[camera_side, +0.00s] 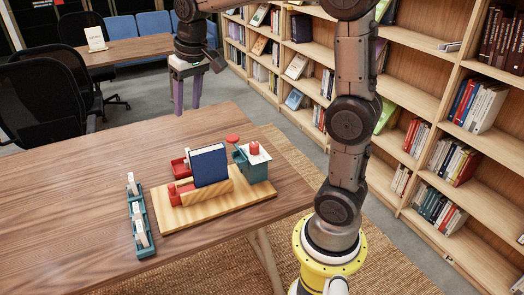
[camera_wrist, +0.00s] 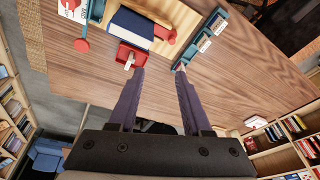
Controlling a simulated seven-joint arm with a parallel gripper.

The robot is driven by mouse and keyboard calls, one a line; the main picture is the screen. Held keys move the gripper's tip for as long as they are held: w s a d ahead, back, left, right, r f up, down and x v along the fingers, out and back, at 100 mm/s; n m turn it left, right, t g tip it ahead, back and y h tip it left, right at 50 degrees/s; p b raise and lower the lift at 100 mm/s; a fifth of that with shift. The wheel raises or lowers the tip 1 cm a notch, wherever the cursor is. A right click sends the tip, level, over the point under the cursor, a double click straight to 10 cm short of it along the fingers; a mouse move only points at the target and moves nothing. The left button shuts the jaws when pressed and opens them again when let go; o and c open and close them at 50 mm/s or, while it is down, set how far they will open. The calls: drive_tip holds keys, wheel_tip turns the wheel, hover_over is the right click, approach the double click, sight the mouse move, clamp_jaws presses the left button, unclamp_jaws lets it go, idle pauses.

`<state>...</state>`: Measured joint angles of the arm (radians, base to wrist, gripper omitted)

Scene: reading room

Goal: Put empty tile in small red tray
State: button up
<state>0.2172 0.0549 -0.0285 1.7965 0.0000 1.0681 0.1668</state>
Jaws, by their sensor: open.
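A small red tray (camera_side: 179,168) lies behind the blue book; in the wrist view the tray (camera_wrist: 137,54) holds a small pale piece (camera_wrist: 129,62). A teal rack (camera_side: 146,252) at left holds several white tiles (camera_side: 137,212); the rack also shows in the wrist view (camera_wrist: 193,51). I cannot tell which tile is empty.
A wooden board (camera_side: 230,210) carries the blue book (camera_side: 209,166), red blocks and a teal box (camera_side: 251,170) with a white card and red knob. The left part of the table (camera_side: 60,200) is clear. Bookshelves stand at right, chairs (camera_side: 45,90) at left.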

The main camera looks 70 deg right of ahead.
drive_tip(key=s+a+f+n+t, duration=0.1)
drive_tip(key=s+a, duration=0.3)
drive_tip(key=s, duration=0.6)
drive_tip(key=s+a+f+n+t, duration=0.1)
drive_tip(key=s+a+f+n, duration=0.2)
drive_tip(key=s, duration=0.8)
drive_tip(key=shift+s+a+t+y, duration=0.2)
drive_tip(key=shift+a+t+y, duration=0.15)
drive_tip(key=shift+a, duration=0.3)
